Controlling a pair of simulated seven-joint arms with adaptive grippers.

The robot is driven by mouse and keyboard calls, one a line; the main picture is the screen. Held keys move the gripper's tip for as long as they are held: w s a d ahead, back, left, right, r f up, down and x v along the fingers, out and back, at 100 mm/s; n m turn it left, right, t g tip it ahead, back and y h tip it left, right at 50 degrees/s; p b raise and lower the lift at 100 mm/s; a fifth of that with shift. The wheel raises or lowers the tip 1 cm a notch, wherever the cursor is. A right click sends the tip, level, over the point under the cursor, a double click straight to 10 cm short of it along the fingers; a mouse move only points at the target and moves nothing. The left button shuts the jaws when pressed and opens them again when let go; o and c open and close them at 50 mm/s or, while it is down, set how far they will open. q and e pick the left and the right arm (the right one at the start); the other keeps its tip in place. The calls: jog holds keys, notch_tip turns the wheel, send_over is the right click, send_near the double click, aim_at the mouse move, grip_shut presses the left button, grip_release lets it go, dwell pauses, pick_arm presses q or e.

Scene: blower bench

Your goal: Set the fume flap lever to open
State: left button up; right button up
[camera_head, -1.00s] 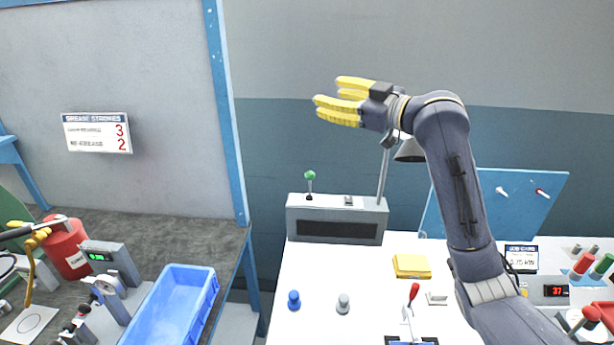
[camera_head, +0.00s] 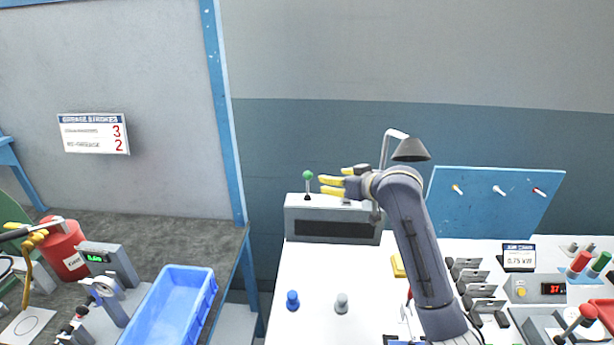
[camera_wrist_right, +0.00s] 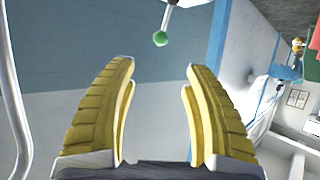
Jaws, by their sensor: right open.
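A lever with a green ball knob (camera_head: 308,175) stands upright on the grey box (camera_head: 296,227) at the back of the white bench. I take it for the fume flap lever; no label on it is readable. My right gripper (camera_head: 328,185) is just right of the knob, fingers pointing left towards it. In the right wrist view my open, empty gripper (camera_wrist_right: 160,68) has the green knob (camera_wrist_right: 160,38) beyond its fingertips, between the lines of the two fingers and apart from both. My left gripper is not in view.
A lamp (camera_head: 410,150) stands behind my right arm. A blue pegboard (camera_head: 480,205) is at the back right. Blue (camera_head: 292,300) and grey (camera_head: 341,303) knobs stand on the bench. A blue bin (camera_head: 165,310) is at the left. The bench before the grey box is mostly clear.

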aim_at(310, 176)
jog(key=x, duration=1.6)
jog(key=shift+w+a+r, duration=0.1)
grip_shut()
dwell(0.3)
